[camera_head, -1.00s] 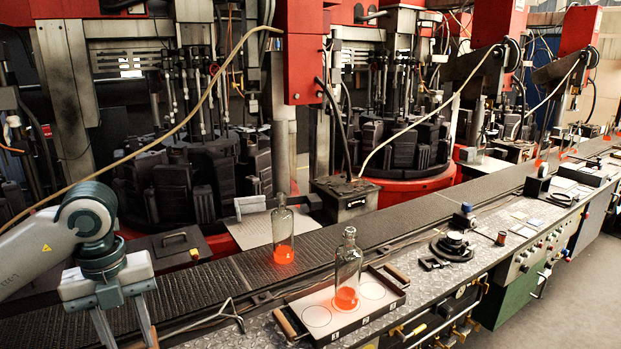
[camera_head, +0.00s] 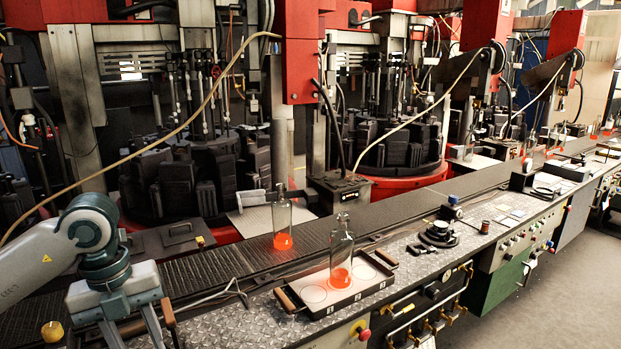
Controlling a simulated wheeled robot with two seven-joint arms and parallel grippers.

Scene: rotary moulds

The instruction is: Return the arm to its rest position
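My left gripper (camera_head: 143,338) hangs at the lower left with its two fingers pointing down and spread apart, and nothing shows between them. The fingertips run close to the bottom edge of the view. A glass bottle with an orange base (camera_head: 342,255) stands upright in the tray (camera_head: 350,302) on the bench, well to the right of my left gripper. A second glass bottle with an orange base (camera_head: 282,222) stands upright on the conveyor. My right gripper is not in view.
The tray has wooden handles and white circles. The dark conveyor (camera_head: 225,262) runs behind the metal bench (camera_head: 240,325). A thin bent metal tool (camera_head: 215,295) lies near my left gripper. Red moulding machines (camera_head: 300,50) stand behind. The grey floor (camera_head: 560,290) is free at the right.

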